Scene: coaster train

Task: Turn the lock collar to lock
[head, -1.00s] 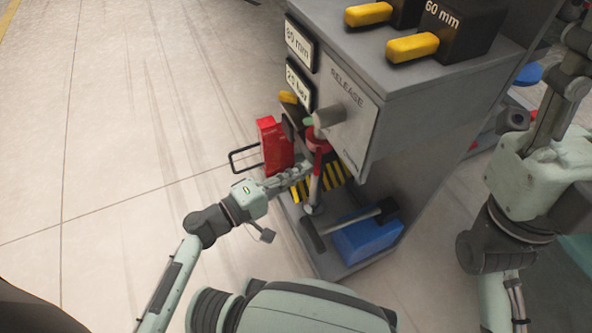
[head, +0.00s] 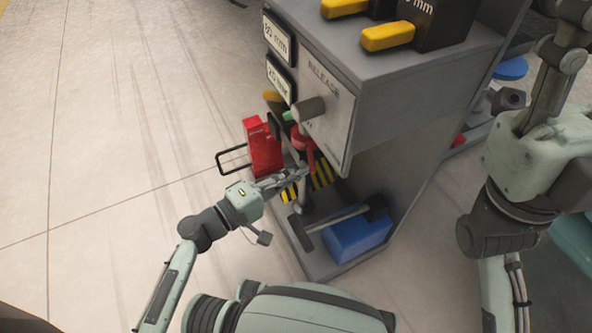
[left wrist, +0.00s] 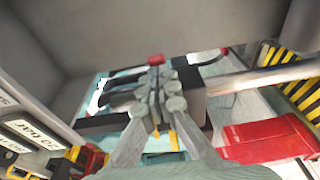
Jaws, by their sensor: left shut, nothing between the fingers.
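The red lock collar (head: 299,137) sits on the front of the grey machine, below the grey knob. Its red lever hangs down and slants slightly right. My left gripper (head: 303,171) is shut and empty, its fingertips at the lever's lower end; I cannot tell if they touch. In the left wrist view my shut left fingers (left wrist: 157,95) fill the middle, with a small red tip (left wrist: 155,59) just beyond them. Of my right arm only links show at the right; its gripper is out of view.
A grey knob (head: 308,108) juts out above the collar by the RELEASE label. A red box (head: 263,150) stands left of the collar. A hammer (head: 338,218) and a blue box (head: 357,240) lie on the base below. Open floor is at left.

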